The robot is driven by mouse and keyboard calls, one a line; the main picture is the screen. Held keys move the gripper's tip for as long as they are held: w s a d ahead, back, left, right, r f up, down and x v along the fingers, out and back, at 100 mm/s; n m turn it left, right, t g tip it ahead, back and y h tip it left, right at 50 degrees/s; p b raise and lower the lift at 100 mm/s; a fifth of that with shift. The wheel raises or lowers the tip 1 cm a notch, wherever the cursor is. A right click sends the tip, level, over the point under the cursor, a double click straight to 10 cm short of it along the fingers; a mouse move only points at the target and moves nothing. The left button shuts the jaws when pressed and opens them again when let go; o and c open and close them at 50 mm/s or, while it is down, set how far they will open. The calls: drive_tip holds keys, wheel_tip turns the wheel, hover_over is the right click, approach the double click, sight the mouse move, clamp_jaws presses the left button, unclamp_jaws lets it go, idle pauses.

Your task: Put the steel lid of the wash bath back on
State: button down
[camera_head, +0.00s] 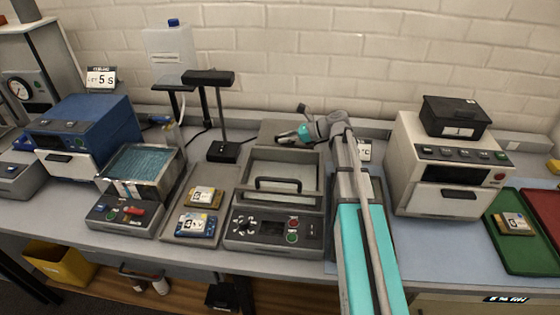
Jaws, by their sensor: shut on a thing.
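The wash bath appears to be the open steel tank of blue liquid (145,160) at left, on a dark base with a red switch. My gripper (284,136) is behind the middle machine, pointing left and shut, well right of the tank. A flat grey-brown panel (268,128), probably the steel lid, shows at its jaws. The exact grip is too small to make out. My turquoise arm reaches up from the bottom right and hides part of the bench.
The middle machine (273,232) has a pale top with a black handle. A tray (172,228) with two labelled boards lies left of it. A black lamp stand (222,145) rises between tank and gripper. A blue machine (80,135) and a white oven (440,165) stand farther out.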

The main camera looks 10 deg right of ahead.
sight(285, 146)
drive_tip(key=shift+f+b, duration=1.4)
drive_tip(key=shift+f, duration=0.35)
drive_tip(key=shift+f, duration=0.1)
drive_tip(key=shift+f+b, duration=1.8)
drive_tip(key=shift+b, duration=0.05)
drive_tip(key=c, duration=0.6)
unclamp_jaws()
drive_tip(key=shift+c, duration=0.2)
